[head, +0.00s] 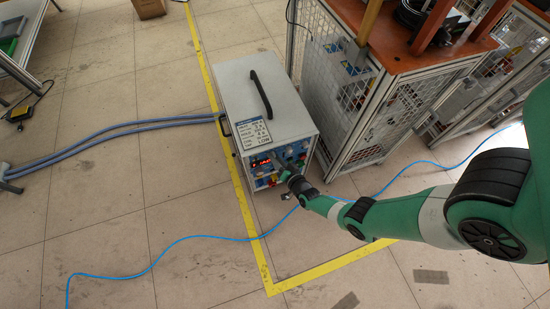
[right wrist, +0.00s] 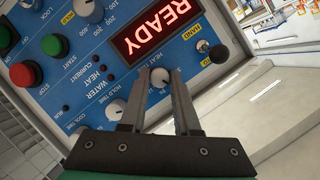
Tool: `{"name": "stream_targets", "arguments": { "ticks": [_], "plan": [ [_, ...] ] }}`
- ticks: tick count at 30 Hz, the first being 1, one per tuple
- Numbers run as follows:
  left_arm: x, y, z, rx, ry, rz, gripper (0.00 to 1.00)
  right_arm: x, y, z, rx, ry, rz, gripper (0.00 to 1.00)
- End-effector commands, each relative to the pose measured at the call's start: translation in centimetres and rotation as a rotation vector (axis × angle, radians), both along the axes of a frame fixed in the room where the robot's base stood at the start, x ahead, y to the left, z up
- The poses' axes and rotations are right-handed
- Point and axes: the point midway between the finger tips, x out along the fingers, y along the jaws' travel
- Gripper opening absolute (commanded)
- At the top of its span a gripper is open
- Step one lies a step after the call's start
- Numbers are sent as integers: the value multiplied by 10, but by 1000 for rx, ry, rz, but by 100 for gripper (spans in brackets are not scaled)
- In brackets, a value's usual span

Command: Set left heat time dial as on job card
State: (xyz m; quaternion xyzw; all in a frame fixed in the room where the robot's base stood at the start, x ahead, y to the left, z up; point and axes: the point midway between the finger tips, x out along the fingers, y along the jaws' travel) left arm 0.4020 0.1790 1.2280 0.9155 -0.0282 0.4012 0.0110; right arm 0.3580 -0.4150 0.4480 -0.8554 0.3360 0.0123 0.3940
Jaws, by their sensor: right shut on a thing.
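The induction heater (head: 262,95) is a white box with a blue control panel at its front. In the right wrist view the panel (right wrist: 70,75) fills the upper left, tilted. My right gripper (head: 285,172) is at the panel. Its fingers are shut on a small pale round dial (right wrist: 160,77) beside a label that reads HEAT and is partly covered. The dial's pointer and part of its scale are hard to read. The job card (head: 255,133) lies on the heater's top at the front; its small print is too small to read surely. My left gripper is not in view.
A lit red READY display (right wrist: 157,32) is beside the dial. A hold time knob (right wrist: 116,110), a black knob (right wrist: 218,53) and red and green buttons are nearby. A mesh cage (head: 350,110) stands close at the heater's right. A blue cable (head: 200,237) crosses the floor.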

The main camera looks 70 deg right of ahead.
Motion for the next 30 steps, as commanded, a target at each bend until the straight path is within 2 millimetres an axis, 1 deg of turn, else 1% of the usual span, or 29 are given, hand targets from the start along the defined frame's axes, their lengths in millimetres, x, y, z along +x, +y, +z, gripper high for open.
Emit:
{"name": "stream_targets", "arguments": {
  "ticks": [5,11,21,30],
  "plan": [
    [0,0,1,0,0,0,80,0,0,1,-8,8,0,0],
    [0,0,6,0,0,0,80,1,1,2,-51,58,1,0],
    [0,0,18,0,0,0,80,3,2,3,-213,247,1,0],
    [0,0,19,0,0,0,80,4,3,1,-377,436,0,0]
  ]
}}
